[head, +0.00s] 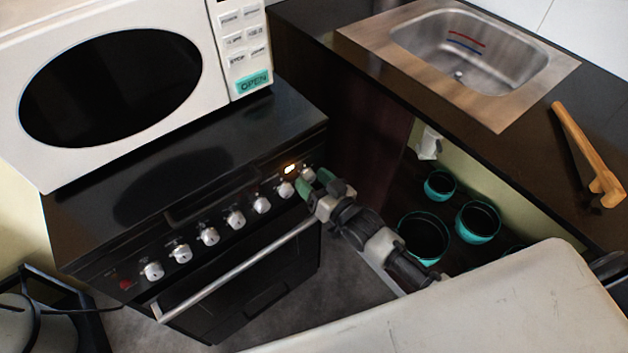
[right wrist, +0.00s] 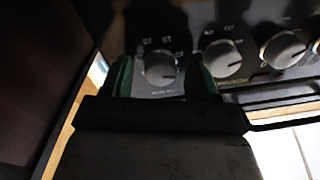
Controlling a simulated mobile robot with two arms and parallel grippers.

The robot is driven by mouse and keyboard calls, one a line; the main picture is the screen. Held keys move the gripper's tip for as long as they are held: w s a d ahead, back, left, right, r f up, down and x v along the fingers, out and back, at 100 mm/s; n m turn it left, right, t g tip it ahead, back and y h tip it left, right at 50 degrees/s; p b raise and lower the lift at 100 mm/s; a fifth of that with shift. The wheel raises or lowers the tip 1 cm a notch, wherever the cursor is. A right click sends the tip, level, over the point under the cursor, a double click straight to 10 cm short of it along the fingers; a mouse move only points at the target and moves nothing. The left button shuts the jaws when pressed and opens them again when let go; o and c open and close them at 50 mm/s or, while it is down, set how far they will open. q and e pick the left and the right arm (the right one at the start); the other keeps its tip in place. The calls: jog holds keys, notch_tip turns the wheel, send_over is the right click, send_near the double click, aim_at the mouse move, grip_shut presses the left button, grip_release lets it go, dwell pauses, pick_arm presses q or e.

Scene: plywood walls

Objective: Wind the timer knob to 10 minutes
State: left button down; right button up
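A black oven (head: 250,285) stands under a white microwave, with a row of silver knobs along its front panel. The knob at the right end of the row (head: 308,174) has marks with digits around it in the right wrist view (right wrist: 161,68); I take it as the timer knob. My right gripper (head: 315,183) is at this knob. In the right wrist view its green fingers (right wrist: 163,78) stand on either side of the knob, with gaps between them and it. The gripper is open and empty. My left gripper is not in view.
The oven handle (head: 240,268) runs below the knobs. Neighbouring knobs (head: 286,190) (right wrist: 222,58) sit close beside. Teal pots (head: 478,222) stand on a shelf at right, below the sink counter (head: 490,115).

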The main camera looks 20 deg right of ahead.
jog(key=v, duration=1.1)
